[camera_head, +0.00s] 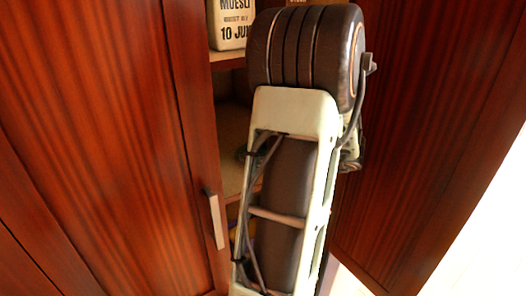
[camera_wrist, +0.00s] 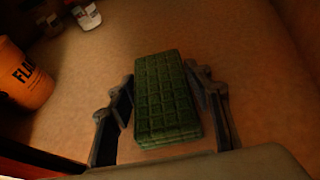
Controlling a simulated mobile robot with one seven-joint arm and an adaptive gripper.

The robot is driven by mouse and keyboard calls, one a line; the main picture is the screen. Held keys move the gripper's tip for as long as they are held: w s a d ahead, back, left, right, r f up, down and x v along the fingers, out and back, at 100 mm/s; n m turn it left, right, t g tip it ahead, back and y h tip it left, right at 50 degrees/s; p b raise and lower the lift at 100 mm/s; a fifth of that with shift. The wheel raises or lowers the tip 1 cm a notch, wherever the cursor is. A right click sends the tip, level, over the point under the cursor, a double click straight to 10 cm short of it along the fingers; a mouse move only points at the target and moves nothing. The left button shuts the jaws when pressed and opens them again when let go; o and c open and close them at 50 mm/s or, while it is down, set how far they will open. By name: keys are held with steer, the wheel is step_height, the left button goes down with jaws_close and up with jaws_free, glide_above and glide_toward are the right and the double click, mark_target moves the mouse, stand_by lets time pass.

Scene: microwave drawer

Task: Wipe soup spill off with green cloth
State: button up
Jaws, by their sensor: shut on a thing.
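The green cloth (camera_wrist: 165,100) is a folded, quilted-looking block in the middle of the wrist view. My gripper (camera_wrist: 167,98) is shut on it, with one finger along each side. The cloth lies low over a brown shelf surface (camera_wrist: 255,120); I cannot tell if it touches the surface. No soup spill can be made out in either view. In the head view my arm hides most of the cupboard inside, and my gripper and the cloth are not seen there.
An orange container (camera_wrist: 22,75) lettered "FLA" stands left of the cloth. A small white-and-red container (camera_wrist: 86,14) is farther back. In the head view, wooden doors (camera_head: 95,130) (camera_head: 430,120) flank the cupboard, and a muesli box (camera_head: 232,22) stands on an upper shelf.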

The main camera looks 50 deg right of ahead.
steer(key=shift+w+a+f+b, duration=0.15)
steer(key=shift+w+a+b, duration=0.15)
steer(key=shift+a, duration=0.85)
steer(key=shift+w+a+f+b, duration=0.1)
steer(key=shift+w+a+b, duration=0.25)
steer(key=shift+a, duration=0.8)
steer(key=shift+w+a+f+b, duration=0.15)
steer(key=shift+w+a, duration=0.25)
steer(key=shift+a, duration=0.75)
steer(key=shift+r+p, duration=2.35)
steer(key=shift+r, duration=0.75)
steer(key=shift+d, duration=0.1)
step_height(320, 180, up, 3)
steer(key=shift+p, duration=1.1)
